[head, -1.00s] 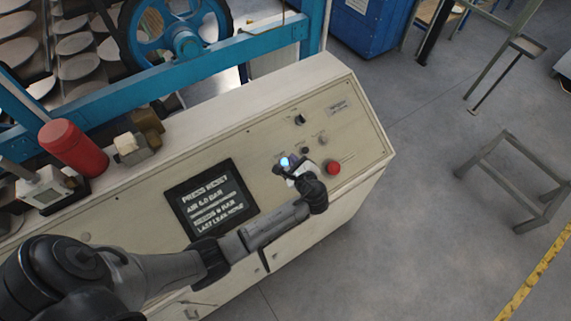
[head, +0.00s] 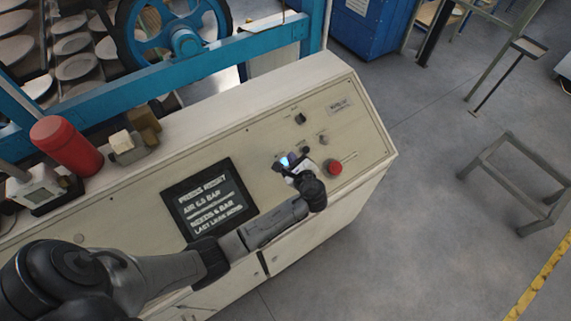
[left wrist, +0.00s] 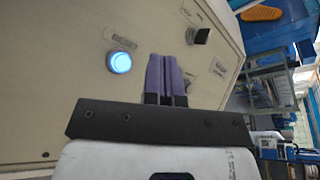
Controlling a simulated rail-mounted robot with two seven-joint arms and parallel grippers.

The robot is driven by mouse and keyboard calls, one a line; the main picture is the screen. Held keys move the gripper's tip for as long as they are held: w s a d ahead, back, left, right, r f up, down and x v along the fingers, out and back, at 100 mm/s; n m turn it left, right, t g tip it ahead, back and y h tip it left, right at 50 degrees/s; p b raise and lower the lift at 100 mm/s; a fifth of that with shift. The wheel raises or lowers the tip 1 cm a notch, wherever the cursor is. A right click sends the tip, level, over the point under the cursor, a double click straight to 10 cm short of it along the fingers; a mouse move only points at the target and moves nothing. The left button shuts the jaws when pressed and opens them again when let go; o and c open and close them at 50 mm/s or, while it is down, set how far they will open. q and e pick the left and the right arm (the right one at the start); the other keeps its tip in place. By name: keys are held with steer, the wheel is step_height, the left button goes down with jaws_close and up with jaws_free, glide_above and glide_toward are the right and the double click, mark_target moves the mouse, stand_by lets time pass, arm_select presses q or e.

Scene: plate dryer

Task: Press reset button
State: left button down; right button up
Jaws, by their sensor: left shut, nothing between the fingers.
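A round button lit blue (left wrist: 119,62) sits on the cream control panel in the left wrist view, with a small label above it too blurred to read. Its blue glow (head: 285,161) also shows in the head view, partly hidden by my gripper. My left gripper (head: 291,166) is at the panel beside this button. In the left wrist view its purple fingers (left wrist: 165,75) are shut together and empty, pointing at the panel just right of the lit button. I cannot tell whether they touch the panel. My right gripper is not in view.
A red button (head: 334,167) stands right of my gripper, and a black knob (head: 299,118) above it. A dark screen (head: 210,200) shows "PRESS RESET" and air pressure lines. A red cylinder (head: 66,145) stands on the ledge behind.

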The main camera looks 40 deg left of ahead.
mark_target(285, 162)
arm_select(q)
steer(key=f+b, duration=0.1)
steer(key=a+f+b, duration=0.1)
steer(key=f+b, duration=0.1)
steer(key=shift+w+a+f, duration=0.2)
steer(key=shift+a, duration=0.1)
steer(key=shift+w+a+f+b, duration=0.15)
steer(key=shift+a+f+b, duration=0.45)
steer(key=shift+f, duration=0.25)
steer(key=shift+a, duration=0.1)
stand_by(0.4)
steer(key=shift+a+f, duration=0.1)
steer(key=shift+f, duration=0.1)
stand_by(0.6)
steer(key=shift+a+f, duration=0.1)
steer(key=shift+f, duration=0.1)
stand_by(0.5)
